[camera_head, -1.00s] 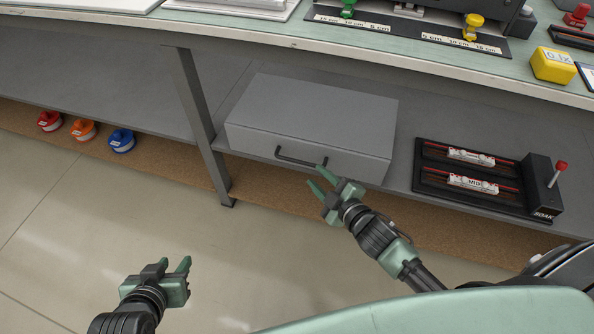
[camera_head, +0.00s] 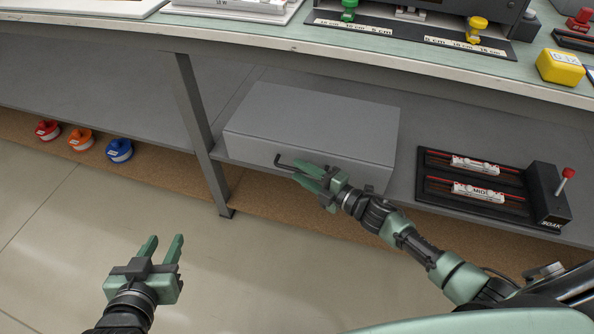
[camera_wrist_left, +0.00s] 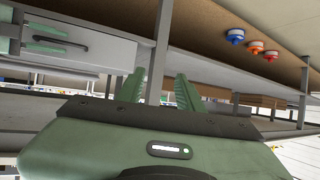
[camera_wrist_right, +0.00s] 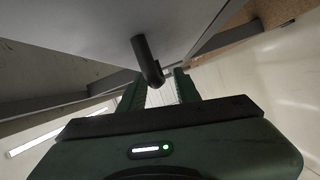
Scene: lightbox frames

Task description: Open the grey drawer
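The grey drawer unit (camera_head: 312,118) sits on the shelf under the table, its front closed as far as I can see. Its dark bar handle (camera_head: 285,160) is partly hidden by my right gripper (camera_head: 302,175). That gripper is open at the handle. In the right wrist view the handle (camera_wrist_right: 147,58) comes down between the two spread fingertips; I cannot tell whether they touch it. The drawer also shows in the left wrist view (camera_wrist_left: 100,45). My left gripper (camera_head: 164,240) is open and empty over the floor, well away from the drawer.
A table leg (camera_head: 197,125) stands just left of the drawer. A black device with red rails (camera_head: 475,188) lies on the shelf to the right. Red, orange and blue round items (camera_head: 120,150) are low at the left. The floor (camera_head: 60,220) in front is clear.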

